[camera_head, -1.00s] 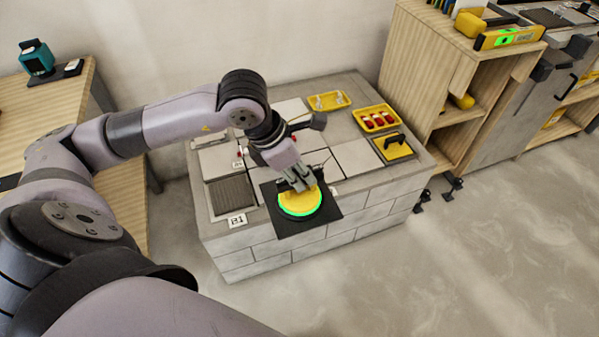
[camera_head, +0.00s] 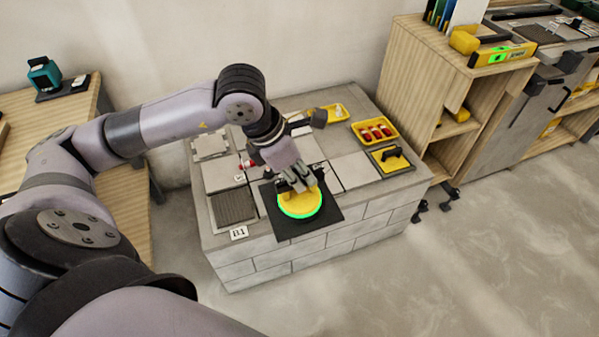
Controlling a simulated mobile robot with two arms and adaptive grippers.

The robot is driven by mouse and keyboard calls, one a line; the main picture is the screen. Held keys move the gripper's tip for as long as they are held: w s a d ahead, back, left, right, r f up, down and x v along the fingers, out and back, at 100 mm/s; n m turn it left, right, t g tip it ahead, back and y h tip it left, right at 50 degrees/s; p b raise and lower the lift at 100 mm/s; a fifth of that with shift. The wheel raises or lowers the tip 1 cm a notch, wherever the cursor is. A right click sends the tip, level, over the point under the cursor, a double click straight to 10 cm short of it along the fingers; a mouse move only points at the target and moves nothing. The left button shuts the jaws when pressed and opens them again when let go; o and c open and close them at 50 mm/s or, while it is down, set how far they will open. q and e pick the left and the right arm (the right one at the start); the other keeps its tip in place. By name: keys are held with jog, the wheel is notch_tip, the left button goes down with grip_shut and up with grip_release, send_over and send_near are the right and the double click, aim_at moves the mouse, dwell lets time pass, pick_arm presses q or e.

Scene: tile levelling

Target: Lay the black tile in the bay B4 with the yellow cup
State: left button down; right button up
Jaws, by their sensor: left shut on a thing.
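My left gripper (camera_head: 297,187) is shut on the yellow cup (camera_head: 299,203), which has a bright green ring round its lower edge. The black tile (camera_head: 318,222) is directly beneath the cup, over the front of the block bench. The tile looks slightly raised above the bench top, but its exact height is hard to tell. It hides part of the bays below it. The B1 label (camera_head: 239,233) is at the bench's front left, by a grey ribbed bay (camera_head: 234,207). I cannot read a B4 label. My right gripper is not in view.
Pale tiles (camera_head: 354,171) lie on the bench. Another yellow tray (camera_head: 341,113) is at the back. A wooden shelf unit (camera_head: 424,70) stands right of the bench.

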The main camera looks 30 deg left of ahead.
pick_arm(q)
jog(key=shift+r+p, duration=2)
jog(key=shift+r, duration=1.3)
notch_tip(320, 180, up, 14)
jog(key=p, duration=0.9)
jog(key=shift+p, duration=0.35)
jog(key=shift+w+r, duration=0.1)
